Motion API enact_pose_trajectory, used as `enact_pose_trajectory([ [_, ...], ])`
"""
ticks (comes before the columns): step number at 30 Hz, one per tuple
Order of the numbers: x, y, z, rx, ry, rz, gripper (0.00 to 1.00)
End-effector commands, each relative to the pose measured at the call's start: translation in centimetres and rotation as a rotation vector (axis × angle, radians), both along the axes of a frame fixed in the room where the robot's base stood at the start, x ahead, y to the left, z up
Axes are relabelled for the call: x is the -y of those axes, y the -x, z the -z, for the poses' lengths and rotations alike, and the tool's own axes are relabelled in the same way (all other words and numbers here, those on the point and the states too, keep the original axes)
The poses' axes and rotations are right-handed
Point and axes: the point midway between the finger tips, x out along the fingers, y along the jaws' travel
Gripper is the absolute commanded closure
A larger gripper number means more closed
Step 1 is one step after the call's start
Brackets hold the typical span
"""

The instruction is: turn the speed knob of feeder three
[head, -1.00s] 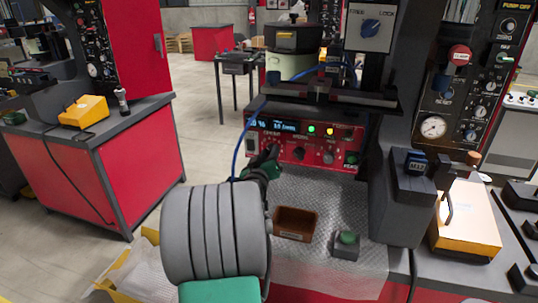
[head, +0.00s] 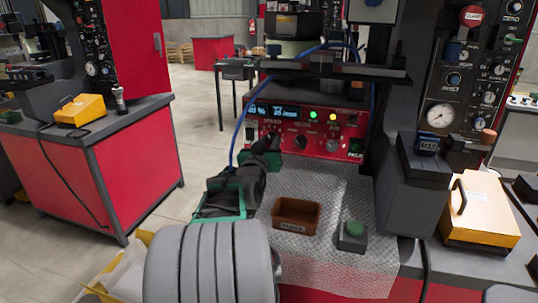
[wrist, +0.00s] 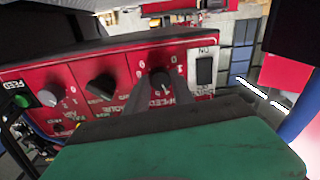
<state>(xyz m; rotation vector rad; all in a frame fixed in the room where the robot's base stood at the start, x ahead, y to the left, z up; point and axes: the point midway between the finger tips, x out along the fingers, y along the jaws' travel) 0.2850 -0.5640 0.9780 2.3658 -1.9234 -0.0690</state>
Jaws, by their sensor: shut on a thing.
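The red control box (head: 320,120) of the feeder stands on the bench, with a lit blue display and a row of knobs. My gripper (head: 270,144) is at the left part of its front and covers the speed knob in the head view. In the wrist view, the dark round speed knob (wrist: 161,81) shows beside an upside-down SPEED label. My gripper (wrist: 163,96) has its two fingers around this knob, one on each side, and is shut on it. No feeder number is readable.
Other knobs (head: 333,145) sit right of my gripper. A brown bin (head: 297,226) and a green push button (head: 352,229) are on the textured mat below. A blue cable (head: 238,130) runs past the box's left side. A grey block (head: 410,205) stands right.

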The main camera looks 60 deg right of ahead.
Motion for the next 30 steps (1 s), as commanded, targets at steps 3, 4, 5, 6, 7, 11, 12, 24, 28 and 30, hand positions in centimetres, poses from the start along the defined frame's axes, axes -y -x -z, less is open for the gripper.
enact_pose_trajectory([
  [3,-0.02,-0.01,0.32,0.05,-0.006,-0.001,1.0],
  [4,-0.02,-0.02,0.3,0.06,-0.008,0.0,1.0],
  [5,-0.02,-0.01,0.27,0.067,-0.01,0.0,1.0],
  [6,-0.01,0.0,0.24,0.076,-0.012,0.0,1.0],
  [7,-0.01,-0.01,0.21,0.083,-0.013,0.001,1.0],
  [11,0.0,-0.01,0.05,0.098,-0.016,0.0,1.0],
  [12,0.0,-0.01,0.02,0.1,-0.017,0.0,1.0],
  [24,0.01,0.01,-0.04,0.099,-0.016,0.001,0.63],
  [28,0.01,0.0,-0.03,0.099,-0.016,0.0,0.52],
  [30,0.01,0.01,-0.02,0.099,-0.016,0.0,0.49],
])
